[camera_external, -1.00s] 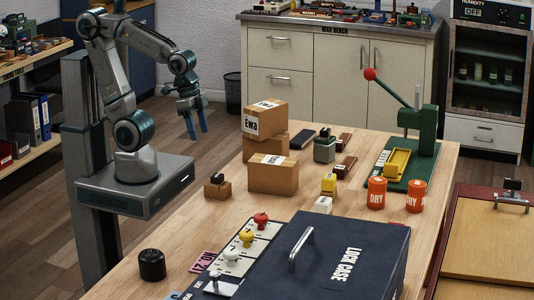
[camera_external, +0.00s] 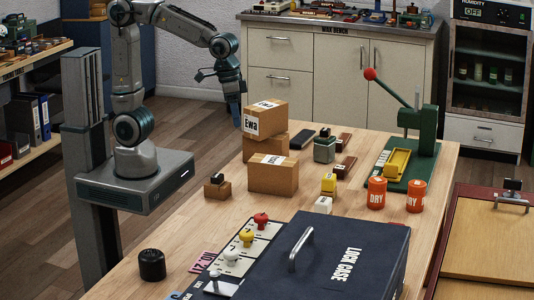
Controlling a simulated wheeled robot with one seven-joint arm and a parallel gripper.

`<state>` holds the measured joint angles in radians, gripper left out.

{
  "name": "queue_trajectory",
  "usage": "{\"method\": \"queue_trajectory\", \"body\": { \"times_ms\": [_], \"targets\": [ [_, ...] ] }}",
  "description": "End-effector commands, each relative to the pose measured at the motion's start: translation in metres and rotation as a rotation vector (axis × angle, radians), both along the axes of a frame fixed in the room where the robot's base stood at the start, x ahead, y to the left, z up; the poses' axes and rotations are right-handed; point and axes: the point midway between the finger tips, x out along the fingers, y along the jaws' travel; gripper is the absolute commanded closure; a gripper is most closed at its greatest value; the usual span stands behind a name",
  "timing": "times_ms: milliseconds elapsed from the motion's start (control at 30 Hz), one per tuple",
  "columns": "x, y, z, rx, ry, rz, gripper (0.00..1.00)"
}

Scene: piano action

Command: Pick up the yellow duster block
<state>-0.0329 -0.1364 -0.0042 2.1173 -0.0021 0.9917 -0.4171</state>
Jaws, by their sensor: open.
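My gripper (camera_external: 237,118) points down at the left of the upper cardboard box, above the table's back left edge. It is open and empty, well apart from the yellow block, with the boxes between them in the picture. The fingertips are small and partly hard to make out against the box.
Stacked cardboard boxes (camera_external: 273,174) stand mid-table. A dark lock case (camera_external: 345,255) fills the front.

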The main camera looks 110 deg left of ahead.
Motion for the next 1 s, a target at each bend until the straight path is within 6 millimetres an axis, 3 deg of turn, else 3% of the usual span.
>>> {"method": "queue_trajectory", "body": {
  "times_ms": [33,267,600,800,1000],
  "targets": [
    [0.020,0.002,0.006,-0.010,0.011,0.062,0.37],
    [0.102,0.012,0.011,-0.052,0.055,0.374,0.37],
    [0.211,0.030,-0.016,-0.091,0.112,0.840,0.37],
    [0.256,0.040,-0.043,-0.101,0.136,1.076,0.37],
    [0.274,0.045,-0.059,-0.104,0.146,1.195,0.37]
  ]
}}
